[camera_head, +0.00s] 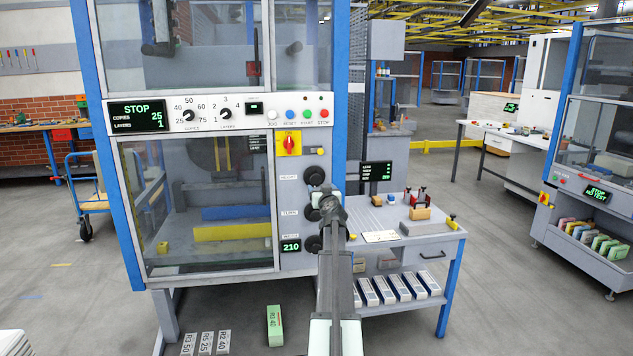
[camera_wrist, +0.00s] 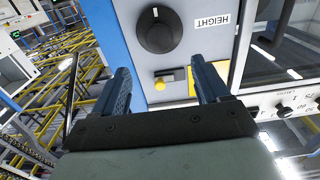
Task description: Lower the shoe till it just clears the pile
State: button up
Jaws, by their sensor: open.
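My gripper (camera_head: 326,195) is in front of the machine's column of black knobs. In the wrist view my gripper (camera_wrist: 160,75) has its two blue fingers apart, with nothing between them. A black knob (camera_wrist: 160,30) labelled HEIGHT lies ahead, beyond the fingertips; I see no contact. That view is upside down. In the head view the top knob (camera_head: 314,175) shows, and the middle one is partly hidden by my gripper. A green readout (camera_head: 291,247) shows 210 beside the lowest knob. Behind the lower window are a blue bar (camera_head: 235,212) and a yellow bar (camera_head: 232,232). I cannot clearly identify the shoe or the pile.
The display (camera_head: 141,114) reads STOP, copies 25, layers 1. A red rotary switch (camera_head: 289,143) sits above the knobs. A yellow button (camera_wrist: 160,84) shows between the fingers in the wrist view. A side bench (camera_head: 410,240) stands close right of the machine. Labelled blocks (camera_head: 274,325) lie below.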

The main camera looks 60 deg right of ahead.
aim_at(317, 180)
jog(key=x, duration=1.1)
jog(key=c, duration=1)
jog(key=shift+m, duration=0.4)
jog(key=m, duration=0.3)
jog(key=shift+s+m, duration=0.1)
jog(key=shift+m, duration=0.2)
jog(key=shift+d+f+m, duration=0.1)
jog(key=shift+m, duration=2.1)
